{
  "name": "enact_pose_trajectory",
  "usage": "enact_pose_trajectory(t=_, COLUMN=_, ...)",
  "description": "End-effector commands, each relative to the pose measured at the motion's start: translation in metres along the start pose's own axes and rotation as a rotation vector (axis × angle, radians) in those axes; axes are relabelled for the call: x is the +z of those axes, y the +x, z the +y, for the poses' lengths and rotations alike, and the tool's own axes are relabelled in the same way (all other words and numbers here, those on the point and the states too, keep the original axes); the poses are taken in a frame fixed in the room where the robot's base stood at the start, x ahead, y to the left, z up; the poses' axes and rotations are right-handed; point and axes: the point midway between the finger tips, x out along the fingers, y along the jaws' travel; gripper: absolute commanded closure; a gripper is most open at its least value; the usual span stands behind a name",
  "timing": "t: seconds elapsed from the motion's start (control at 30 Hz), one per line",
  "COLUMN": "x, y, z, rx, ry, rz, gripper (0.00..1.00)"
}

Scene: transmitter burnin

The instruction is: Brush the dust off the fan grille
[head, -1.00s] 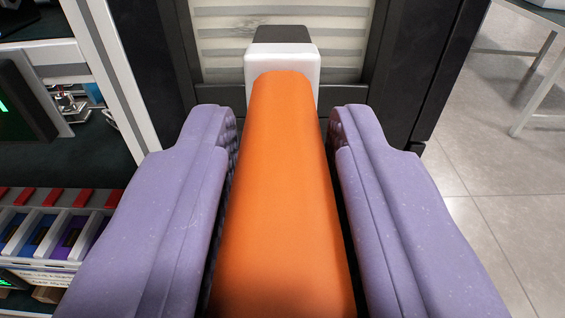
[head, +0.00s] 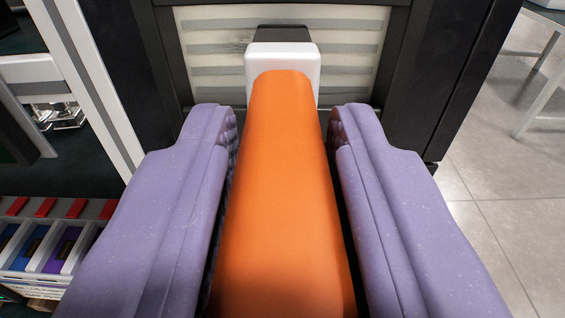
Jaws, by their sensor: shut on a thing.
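My gripper (head: 282,135) has two purple fingers and is shut on the orange handle (head: 285,190) of a brush. The brush has a white collar (head: 283,60) and a dark head (head: 283,36) at its far end. The head is in front of the slatted fan grille (head: 210,47), which sits in a black frame at the top centre. I cannot tell whether the bristles touch the slats. The brush hides the middle of the grille.
A black post (head: 425,90) stands right of the grille, with open tiled floor (head: 500,220) beyond. A white upright (head: 85,75) stands at left. A rack with red, blue and purple parts (head: 50,240) is at the lower left.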

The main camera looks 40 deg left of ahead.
Motion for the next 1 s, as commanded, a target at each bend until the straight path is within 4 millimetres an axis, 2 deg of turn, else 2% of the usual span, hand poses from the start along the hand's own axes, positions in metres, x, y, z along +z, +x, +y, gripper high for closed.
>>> enact_pose_trajectory(t=1.0, x=-0.001, y=0.011, z=0.002, rx=0.001, ry=-0.001, rz=0.0, gripper=1.0)
